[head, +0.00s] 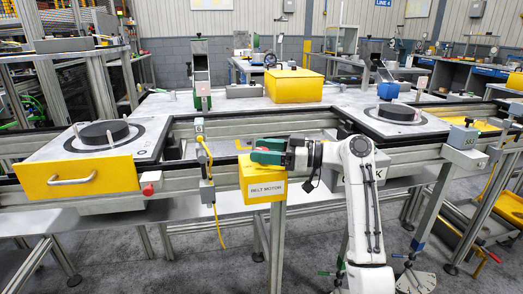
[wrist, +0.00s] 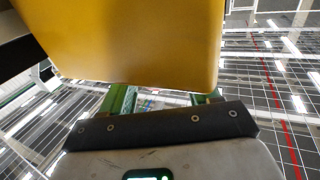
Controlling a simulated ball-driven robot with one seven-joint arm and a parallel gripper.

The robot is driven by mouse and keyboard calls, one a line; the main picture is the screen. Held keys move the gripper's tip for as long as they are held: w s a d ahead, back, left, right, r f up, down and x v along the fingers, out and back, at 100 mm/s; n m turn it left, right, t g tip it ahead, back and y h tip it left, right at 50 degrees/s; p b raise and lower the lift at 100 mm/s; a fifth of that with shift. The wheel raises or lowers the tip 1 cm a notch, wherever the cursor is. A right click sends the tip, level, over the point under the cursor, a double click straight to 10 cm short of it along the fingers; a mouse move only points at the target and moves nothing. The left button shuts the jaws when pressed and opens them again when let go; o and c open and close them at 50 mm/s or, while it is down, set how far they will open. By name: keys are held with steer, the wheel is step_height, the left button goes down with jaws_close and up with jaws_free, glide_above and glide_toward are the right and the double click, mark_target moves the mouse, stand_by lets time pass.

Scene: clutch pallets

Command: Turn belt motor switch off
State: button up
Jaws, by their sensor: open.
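The yellow box labelled "BELT MOTOR" (head: 265,190) hangs on the front rail of the line, near the middle of the head view. Its switch is not distinguishable; my gripper covers the top of the box. My gripper (head: 262,152), with green fingers, is side-on at the upper edge of the box; whether it touches cannot be told. In the wrist view, the yellow box (wrist: 135,40) fills the upper middle and hides the finger ends. The green fingers of my gripper (wrist: 160,97) stand apart, open, with no held object visible between them.
A yellow cable (head: 214,190) hangs from a grey post left of the box. A red knob (head: 148,190) sits further left beside a yellow-fronted pallet (head: 85,180). A grey box (head: 464,136) stands on the rail at right. The floor in front is partly clear.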

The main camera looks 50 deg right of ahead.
steer(key=v, duration=1)
steer(key=shift+o, duration=0.3)
steer(key=w+r+m+g+h+p, duration=0.1)
steer(key=w+r+m+h+p, duration=0.1)
steer(key=p, duration=0.3)
steer(key=w+r+m+g+h+p, duration=0.1)
steer(key=w+r+m+h+p, duration=0.1)
steer(key=w+m+h+p, duration=0.1)
steer(key=w+r+m+g+h+p, duration=0.1)
steer(key=w+m+h+p, duration=0.1)
steer(key=p, duration=0.4)
steer(key=shift+w+a+r+m+g+h+p, duration=0.15)
steer(key=shift+w+r+g+h, duration=0.1)
steer(key=shift+w, duration=0.3)
steer(key=shift+w+d+r+m+g+h+p, duration=0.15)
steer(key=shift+w+h, duration=0.1)
steer(key=shift+w, duration=0.3)
steer(key=s+a+r+m+g+h+p, duration=0.5)
steer(key=a+g+p, duration=0.35)
steer(key=p, duration=0.35)
steer(key=shift+m+t, duration=0.45)
steer(key=shift+m, duration=0.15)
steer(key=x, duration=0.7)
steer(key=w+x, duration=0.1)
steer(key=x, duration=0.2)
steer(key=shift+a+p, duration=0.25)
steer(key=shift+p, duration=0.15)
